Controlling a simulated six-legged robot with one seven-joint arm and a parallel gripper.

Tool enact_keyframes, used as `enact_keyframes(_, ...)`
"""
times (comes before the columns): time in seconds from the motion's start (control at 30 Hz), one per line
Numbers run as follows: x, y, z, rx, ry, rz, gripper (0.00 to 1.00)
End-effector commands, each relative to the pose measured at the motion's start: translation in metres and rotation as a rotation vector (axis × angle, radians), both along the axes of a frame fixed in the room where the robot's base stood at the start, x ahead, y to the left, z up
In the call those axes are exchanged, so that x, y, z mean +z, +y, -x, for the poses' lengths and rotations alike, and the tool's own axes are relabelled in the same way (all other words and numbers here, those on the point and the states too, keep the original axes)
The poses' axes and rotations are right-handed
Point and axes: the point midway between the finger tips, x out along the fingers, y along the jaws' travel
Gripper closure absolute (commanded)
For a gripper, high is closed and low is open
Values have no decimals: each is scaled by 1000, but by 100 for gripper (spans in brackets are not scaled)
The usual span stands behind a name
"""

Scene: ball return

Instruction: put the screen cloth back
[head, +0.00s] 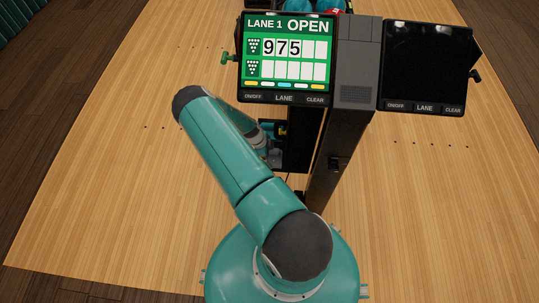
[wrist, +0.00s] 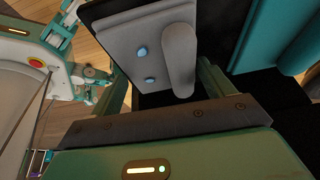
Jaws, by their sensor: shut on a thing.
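My gripper (wrist: 166,90) shows in the wrist view, its brown bar and green body across the bottom. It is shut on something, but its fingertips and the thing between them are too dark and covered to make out. Just beyond it is a grey plate with two blue dots and a rounded grey bar (wrist: 178,60), beneath a dark panel. In the head view my arm hides most of the gripper, low beside the console post. The lit lane screen (head: 286,60) reads LANE 1 OPEN. I cannot make out a cloth in either view.
A dark second screen (head: 426,62) stands to the right, with a black knob on its side. A small green piece (head: 228,58) sticks out left of the lit screen. The dark post (head: 328,160) stands close to my arm. The wooden floor is clear on both sides.

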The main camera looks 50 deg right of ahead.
Motion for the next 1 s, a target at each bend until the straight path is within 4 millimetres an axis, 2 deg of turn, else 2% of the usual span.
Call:
enact_keyframes(0.27, -2, -1, 0, 0, -1, 0, 52)
enact_keyframes(0.3, -1, -1, 0, 1, -2, 1, 12)
enact_keyframes(0.37, -1, -1, 0, 0, -1, 0, 0)
enact_keyframes(0.7, 5, 1, -2, 1, -2, 1, 0)
enact_keyframes(0.87, 28, 7, -10, 2, -5, 1, 0)
enact_keyframes(1.0, 58, 14, -20, 3, -5, 1, 0)
